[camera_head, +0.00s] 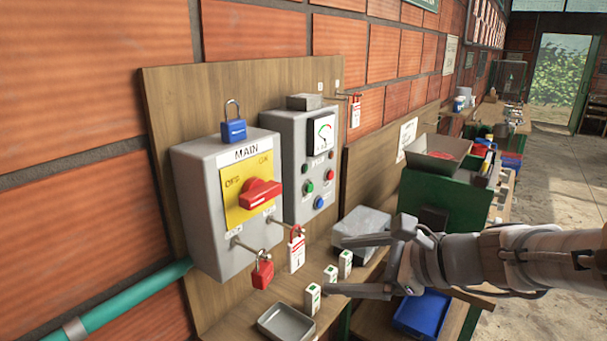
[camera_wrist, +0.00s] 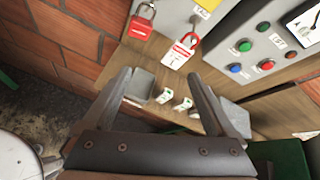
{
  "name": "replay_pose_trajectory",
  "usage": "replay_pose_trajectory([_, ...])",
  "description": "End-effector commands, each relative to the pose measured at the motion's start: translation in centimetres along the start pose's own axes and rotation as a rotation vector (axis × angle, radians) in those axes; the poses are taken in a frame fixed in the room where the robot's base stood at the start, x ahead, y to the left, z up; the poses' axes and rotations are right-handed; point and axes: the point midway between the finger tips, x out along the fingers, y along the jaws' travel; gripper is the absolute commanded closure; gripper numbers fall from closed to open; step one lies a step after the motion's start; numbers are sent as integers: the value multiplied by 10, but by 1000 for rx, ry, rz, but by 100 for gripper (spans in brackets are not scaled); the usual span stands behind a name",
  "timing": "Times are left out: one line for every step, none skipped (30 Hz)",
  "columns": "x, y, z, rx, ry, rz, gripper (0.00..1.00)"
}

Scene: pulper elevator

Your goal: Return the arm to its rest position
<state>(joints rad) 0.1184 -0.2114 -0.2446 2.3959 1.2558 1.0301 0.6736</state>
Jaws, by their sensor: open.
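My gripper (camera_head: 335,264) is open, its two fingers spread with nothing between them. It reaches in from the right in the head view, in front of the wooden shelf and to the right of the grey MAIN switch box (camera_head: 200,185). In the wrist view my gripper (camera_wrist: 172,98) points at the shelf, with several small white-and-green blocks (camera_wrist: 165,96) beyond the fingers. A blue padlock (camera_head: 233,127) stands on top of the box.
A grey tray (camera_head: 286,325) lies on the shelf near the front. A grey box (camera_head: 360,228) sits behind the fingers. A green machine with a hopper (camera_head: 437,155) and a blue bin (camera_head: 422,312) are close to the arm. The floor (camera_head: 560,170) at the right is open.

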Motion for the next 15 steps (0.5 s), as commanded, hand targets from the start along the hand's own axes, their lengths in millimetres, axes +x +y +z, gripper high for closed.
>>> replay_pose_trajectory([-2,16,5,-115,27,45,9])
replay_pose_trajectory([-3,26,5,-193,49,78,9])
replay_pose_trajectory([-6,38,5,-301,79,121,9])
replay_pose_trajectory([-8,47,4,-385,102,153,9])
replay_pose_trajectory([-11,56,3,-468,125,185,9])
replay_pose_trajectory([-15,66,1,-579,156,228,9])
replay_pose_trajectory([-19,73,-1,-662,178,261,9])
replay_pose_trajectory([-22,80,-4,-744,202,292,9])
replay_pose_trajectory([-28,87,-8,-855,235,334,9])
replay_pose_trajectory([-32,92,-11,-939,259,365,9])
replay_pose_trajectory([-37,96,-14,-1023,284,397,9])
replay_pose_trajectory([-44,100,-18,-1133,317,440,9])
replay_pose_trajectory([-49,102,-22,-1214,343,473,9])
replay_pose_trajectory([-55,104,-25,-1292,370,504,9])
replay_pose_trajectory([-62,105,-29,-1392,404,545,9])
